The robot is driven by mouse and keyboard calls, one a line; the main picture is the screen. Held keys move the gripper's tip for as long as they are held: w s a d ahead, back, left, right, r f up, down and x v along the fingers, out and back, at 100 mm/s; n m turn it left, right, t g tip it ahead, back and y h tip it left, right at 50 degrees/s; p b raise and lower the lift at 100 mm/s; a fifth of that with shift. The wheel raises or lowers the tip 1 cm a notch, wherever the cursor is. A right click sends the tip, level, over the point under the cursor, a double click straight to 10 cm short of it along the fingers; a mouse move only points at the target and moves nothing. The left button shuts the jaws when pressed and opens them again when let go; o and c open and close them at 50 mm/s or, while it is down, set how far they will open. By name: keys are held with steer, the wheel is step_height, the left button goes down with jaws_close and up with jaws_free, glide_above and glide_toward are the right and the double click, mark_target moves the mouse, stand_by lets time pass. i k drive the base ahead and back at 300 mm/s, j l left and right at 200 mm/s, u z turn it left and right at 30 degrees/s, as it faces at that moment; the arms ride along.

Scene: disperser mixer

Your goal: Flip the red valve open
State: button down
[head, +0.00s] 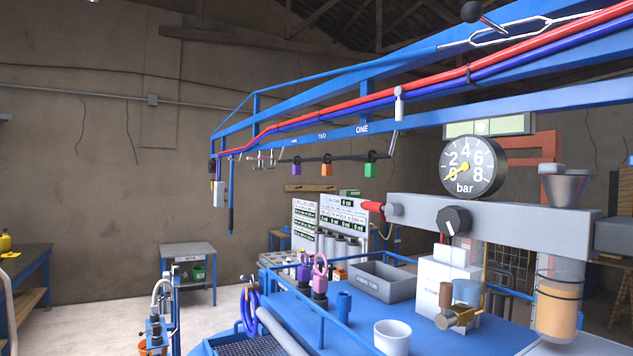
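The red valve (373,207) shows as a small red handle at the left end of the grey horizontal beam (520,217), pointing out to the left. It is small in the head view, and I cannot tell its exact setting. A round pressure gauge (473,166) marked "bar" stands on top of the beam, its yellow needle pointing to the lower left, near 0. A black knob (454,221) sits on the beam's front, right of the valve. My gripper is not in view.
Below the beam is a blue workbench (345,335) with a white cup (392,337), a grey bin (383,283), a white box (441,285) and padlocks. An orange-filled vessel (557,305) hangs at the right. A blue overhead frame (420,125) spans above. Open floor (100,320) lies at the left.

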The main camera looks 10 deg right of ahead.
mark_target(390, 208)
steer(key=i+j, duration=0.15)
steer(key=j, duration=0.2)
steer(key=i+j, duration=0.15)
steer(key=j, duration=0.2)
steer(key=i+j, duration=0.15)
steer(key=j, duration=0.2)
steer(key=i+j, duration=0.15)
steer(key=j, duration=0.2)
steer(key=i+l+z, duration=0.15)
steer(key=i, duration=0.9)
steer(key=i+l, duration=0.25)
